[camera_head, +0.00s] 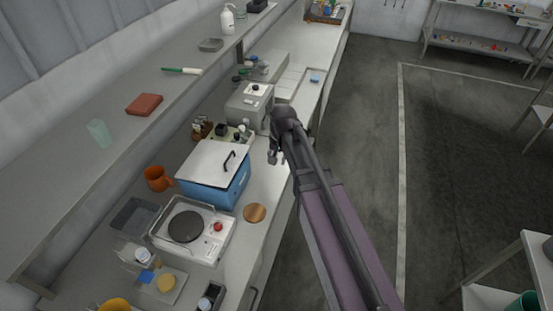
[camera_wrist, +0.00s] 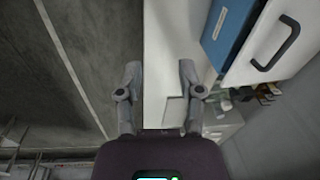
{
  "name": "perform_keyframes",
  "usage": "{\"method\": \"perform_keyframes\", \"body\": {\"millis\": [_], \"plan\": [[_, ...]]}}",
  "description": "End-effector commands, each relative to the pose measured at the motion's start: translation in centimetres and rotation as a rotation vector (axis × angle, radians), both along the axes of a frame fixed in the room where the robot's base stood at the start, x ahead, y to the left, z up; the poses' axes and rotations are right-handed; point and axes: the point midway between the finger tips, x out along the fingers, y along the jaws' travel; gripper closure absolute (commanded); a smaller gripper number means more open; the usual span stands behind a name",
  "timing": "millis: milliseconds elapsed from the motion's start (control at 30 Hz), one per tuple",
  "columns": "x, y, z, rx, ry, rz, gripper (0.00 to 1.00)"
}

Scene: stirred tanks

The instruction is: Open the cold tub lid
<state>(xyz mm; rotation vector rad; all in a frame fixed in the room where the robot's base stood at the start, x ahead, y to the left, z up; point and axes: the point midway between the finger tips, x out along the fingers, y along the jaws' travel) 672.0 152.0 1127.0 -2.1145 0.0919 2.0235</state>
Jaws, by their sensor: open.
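The cold tub is a blue box (camera_head: 226,188) on the bench, with a white lid (camera_head: 207,162) lying shut on top. A black bar handle (camera_head: 230,160) stands on the lid near its right side. In the wrist view the blue wall (camera_wrist: 226,28), the white lid (camera_wrist: 300,18) and the black handle (camera_wrist: 275,45) show at the upper right. My gripper (camera_wrist: 158,72) is open and empty, its two fingers apart. In the head view my gripper (camera_head: 274,157) is right of the tub, apart from the lid and handle.
A hotplate (camera_head: 190,228) stands in front of the tub, with a round wooden disc (camera_head: 255,213) to its right. An orange mug (camera_head: 157,178) is to the left. A grey device (camera_head: 250,106) and small bottles stand behind. A shelf (camera_head: 75,165) overhangs the bench's left side.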

Motion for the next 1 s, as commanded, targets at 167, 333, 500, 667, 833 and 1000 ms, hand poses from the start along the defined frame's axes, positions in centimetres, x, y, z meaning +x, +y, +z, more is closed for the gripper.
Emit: {"method": "perform_keyframes", "body": {"millis": [167, 333, 500, 667, 833, 1000], "plan": [[0.1, 0.1, 0.0, 0.005, 0.001, -0.016, 1.00], [0.4, 0.7, 0.0, 0.031, 0.004, -0.101, 1.00], [1.1, 1.9, 0.1, 0.085, 0.016, -0.276, 1.00], [1.8, 3.4, 0.3, 0.152, 0.044, -0.490, 1.00], [2.6, 4.9, 0.5, 0.226, 0.087, -0.722, 1.00], [3.3, 6.4, 0.8, 0.299, 0.148, -0.955, 1.00]]}}
